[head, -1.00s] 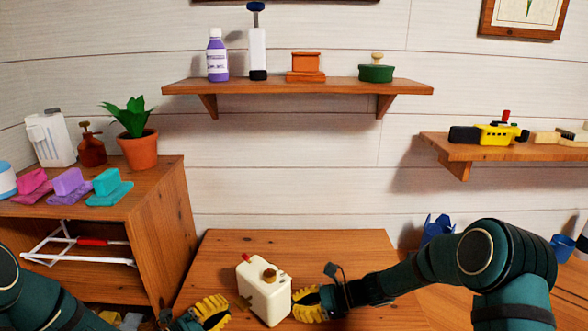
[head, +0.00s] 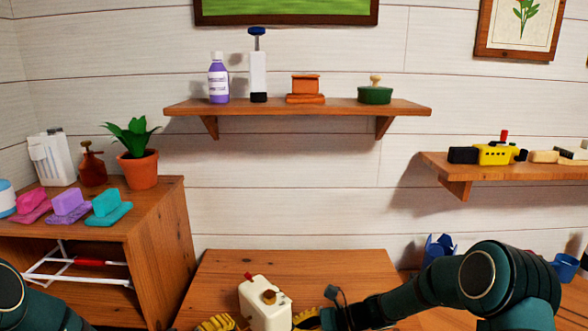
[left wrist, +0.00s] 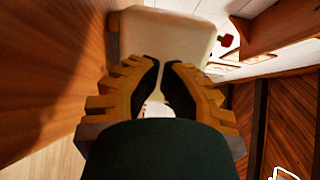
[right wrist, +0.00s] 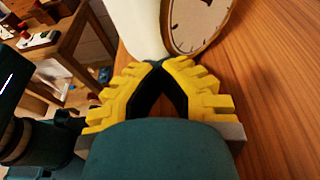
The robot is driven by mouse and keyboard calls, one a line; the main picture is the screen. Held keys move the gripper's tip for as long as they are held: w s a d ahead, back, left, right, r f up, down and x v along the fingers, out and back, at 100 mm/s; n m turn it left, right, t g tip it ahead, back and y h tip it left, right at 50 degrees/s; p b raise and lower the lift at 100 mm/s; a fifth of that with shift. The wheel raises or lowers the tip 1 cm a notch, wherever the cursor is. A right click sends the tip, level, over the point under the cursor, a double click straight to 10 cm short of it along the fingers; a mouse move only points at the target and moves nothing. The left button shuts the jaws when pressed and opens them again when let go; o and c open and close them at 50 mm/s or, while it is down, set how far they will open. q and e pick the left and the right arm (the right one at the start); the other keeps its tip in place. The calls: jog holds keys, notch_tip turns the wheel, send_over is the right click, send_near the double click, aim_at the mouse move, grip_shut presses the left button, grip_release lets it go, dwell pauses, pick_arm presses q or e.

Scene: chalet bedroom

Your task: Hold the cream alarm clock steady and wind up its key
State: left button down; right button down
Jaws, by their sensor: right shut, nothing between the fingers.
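The cream alarm clock (head: 262,308) stands on the low wooden table, with a red knob at its upper left and a brown-gold part on top. Its lower part is cut off in the head view. The right wrist view shows its round dial (right wrist: 197,22). My right gripper (right wrist: 161,66) is shut and empty, tips close beside the clock; contact is unclear. My left gripper (left wrist: 163,66) points at the cream body (left wrist: 168,38) from the other side. Its fingertips are close together with a narrow gap. I cannot make out the key or whether the tips hold it.
The wooden table (head: 300,264) has clear room behind the clock. A wooden cabinet (head: 158,240) with a potted plant (head: 138,168) stands at left. A wall shelf (head: 300,107) hangs above, and another shelf (head: 500,170) is at right. Blue containers (head: 440,246) are behind my right arm.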

pick_arm(q)
jog(key=shift+s+d+r, duration=0.2)
jog(key=shift+s+d, duration=0.1)
jog(key=shift+d, duration=0.05)
dwell(0.6)
jog(key=shift+a+r, duration=0.1)
jog(key=shift+r, duration=0.3)
dwell(0.4)
jog(key=shift+r, duration=0.5)
dwell(0.4)
jog(key=shift+w+a+r, duration=0.15)
jog(key=shift+w+a, duration=0.1)
jog(key=shift+v, duration=2.95)
